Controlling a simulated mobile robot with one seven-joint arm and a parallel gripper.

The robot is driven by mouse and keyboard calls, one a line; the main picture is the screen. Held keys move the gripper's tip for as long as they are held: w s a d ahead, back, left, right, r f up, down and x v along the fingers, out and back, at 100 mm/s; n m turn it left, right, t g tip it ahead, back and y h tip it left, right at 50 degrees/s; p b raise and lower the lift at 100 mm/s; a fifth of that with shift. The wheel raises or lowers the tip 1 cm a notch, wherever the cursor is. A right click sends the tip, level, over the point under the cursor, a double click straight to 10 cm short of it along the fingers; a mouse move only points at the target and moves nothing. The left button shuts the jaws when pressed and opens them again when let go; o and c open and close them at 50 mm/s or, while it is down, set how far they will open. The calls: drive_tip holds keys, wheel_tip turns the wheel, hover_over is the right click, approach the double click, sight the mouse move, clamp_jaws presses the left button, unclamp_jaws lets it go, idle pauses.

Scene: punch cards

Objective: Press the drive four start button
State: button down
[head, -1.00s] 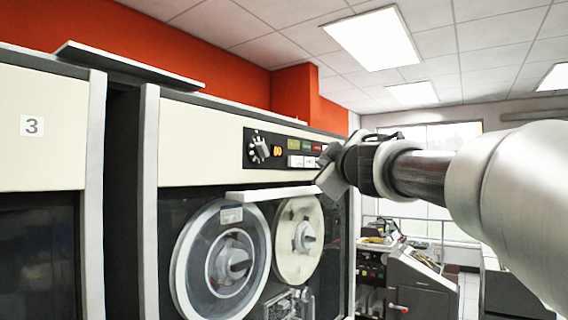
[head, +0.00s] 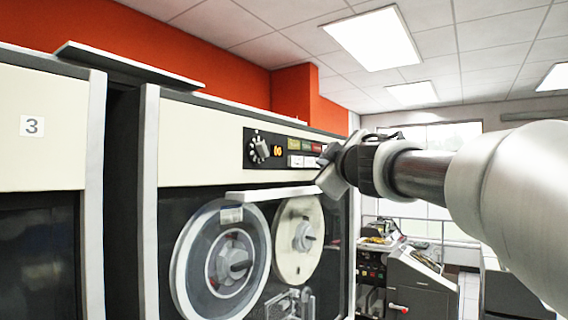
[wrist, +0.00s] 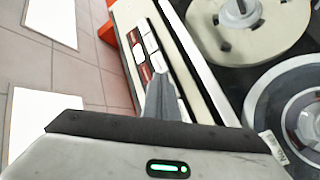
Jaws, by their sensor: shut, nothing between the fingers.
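The tape drive (head: 200,160) right of the cabinet marked 3 has a cream upper front and two reels. Its black control panel (head: 249,160) holds a knob, an orange display, coloured labels and a row of white buttons (head: 296,161). My gripper (head: 328,173) is in front of the panel's right end and hides part of it. In the wrist view my shut gripper (wrist: 158,82) points at the panel, with its tips beside the white buttons (wrist: 150,42) and red labels (wrist: 146,73). Nothing is held. I cannot tell whether the tips touch a button.
The cabinet marked 3 (head: 50,130) stands at the left. A white bar (head: 290,191) sticks out below the panel, above the reels (head: 298,240). Grey machines (head: 420,285) stand farther back at the right.

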drive_tip(key=shift+w+a, duration=0.25)
drive_tip(key=shift+a, duration=0.1)
drive_tip(key=shift+w+a, duration=0.3)
drive_tip(key=shift+a, duration=0.15)
idle(0.9)
drive_tip(key=shift+s+d, duration=0.1)
drive_tip(key=shift+s+d+p, duration=0.3)
drive_tip(key=shift+s+d, duration=0.15)
drive_tip(key=shift+d, duration=0.2)
drive_tip(key=s+d, duration=0.1)
drive_tip(key=d, duration=0.1)
drive_tip(key=s+d+p, duration=0.1)
drive_tip(key=s+d, duration=0.1)
idle(0.6)
idle(0.6)
